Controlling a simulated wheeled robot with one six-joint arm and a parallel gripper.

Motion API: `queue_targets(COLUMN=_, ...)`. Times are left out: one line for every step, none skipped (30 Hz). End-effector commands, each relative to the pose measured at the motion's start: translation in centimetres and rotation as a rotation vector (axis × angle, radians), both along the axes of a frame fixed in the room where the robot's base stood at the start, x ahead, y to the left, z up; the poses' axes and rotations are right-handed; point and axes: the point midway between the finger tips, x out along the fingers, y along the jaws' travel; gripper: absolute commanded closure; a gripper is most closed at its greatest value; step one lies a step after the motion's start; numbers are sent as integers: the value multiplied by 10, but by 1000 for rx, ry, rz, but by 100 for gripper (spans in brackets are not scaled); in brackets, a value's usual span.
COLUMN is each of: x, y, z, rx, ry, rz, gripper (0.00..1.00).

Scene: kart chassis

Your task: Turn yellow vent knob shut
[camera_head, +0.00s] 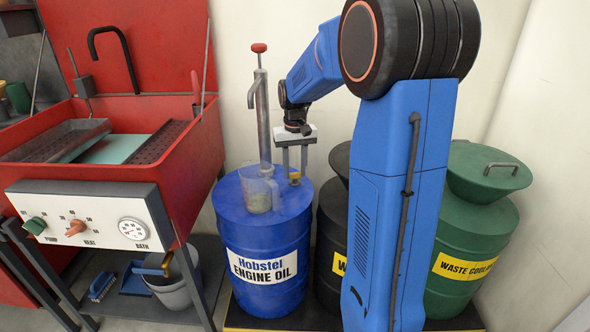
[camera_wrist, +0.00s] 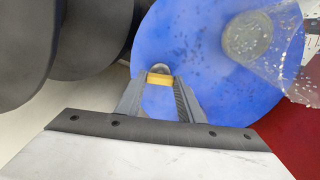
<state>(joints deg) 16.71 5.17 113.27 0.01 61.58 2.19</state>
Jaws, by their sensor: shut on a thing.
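The yellow vent knob (camera_head: 294,175) stands on top of the blue engine oil drum (camera_head: 264,262), near the right side of its lid. My gripper (camera_head: 294,170) points down over the lid with its fingers around the knob. In the wrist view the yellow knob (camera_wrist: 160,79) sits between the two fingertips, and my gripper (camera_wrist: 160,82) is shut on it. A rounded grey metal piece (camera_wrist: 160,68) shows just beyond the knob. How far the knob is turned cannot be told.
A hand pump (camera_head: 263,120) with a red handle rises from the drum lid. A clear jug (camera_head: 258,194) stands left of my gripper. Black drums (camera_head: 330,235) and a green waste coolant drum (camera_head: 470,235) stand to the right. A red parts washer (camera_head: 190,145) is at the left.

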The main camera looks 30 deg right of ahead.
Motion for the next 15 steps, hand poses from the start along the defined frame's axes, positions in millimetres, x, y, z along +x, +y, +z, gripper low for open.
queue_targets(x=0, y=0, z=0, rx=0, ry=-1, rz=-31, gripper=88)
queue_targets(x=0, y=0, z=0, rx=0, ry=-1, rz=-49, gripper=88)
queue_targets(x=0, y=0, z=0, rx=0, ry=-1, rz=-73, gripper=88)
queue_targets(x=0, y=0, z=0, rx=0, ry=-1, rz=-89, gripper=88)
queue_targets(x=0, y=0, z=0, rx=0, ry=-1, rz=-105, gripper=88)
queue_targets(x=0, y=0, z=0, rx=0, ry=-1, rz=-123, gripper=88)
queue_targets(x=0, y=0, z=0, rx=0, ry=-1, rz=-136, gripper=88)
queue_targets(x=0, y=0, z=0, rx=0, ry=-1, rz=-147, gripper=88)
queue_targets(x=0, y=0, z=0, rx=0, ry=-1, rz=-161, gripper=88)
queue_targets(x=0, y=0, z=0, rx=0, ry=-1, rz=-170, gripper=88)
queue_targets(x=0, y=0, z=0, rx=0, ry=-1, rz=-177, gripper=88)
queue_targets(x=0, y=0, z=0, rx=0, ry=-1, rz=-187, gripper=88)
queue_targets(x=0, y=0, z=0, rx=0, ry=-1, rz=-193, gripper=88)
queue_targets(x=0, y=0, z=0, rx=0, ry=-1, rz=-198, gripper=88)
queue_targets(x=0, y=0, z=0, rx=0, ry=-1, rz=-202, gripper=88)
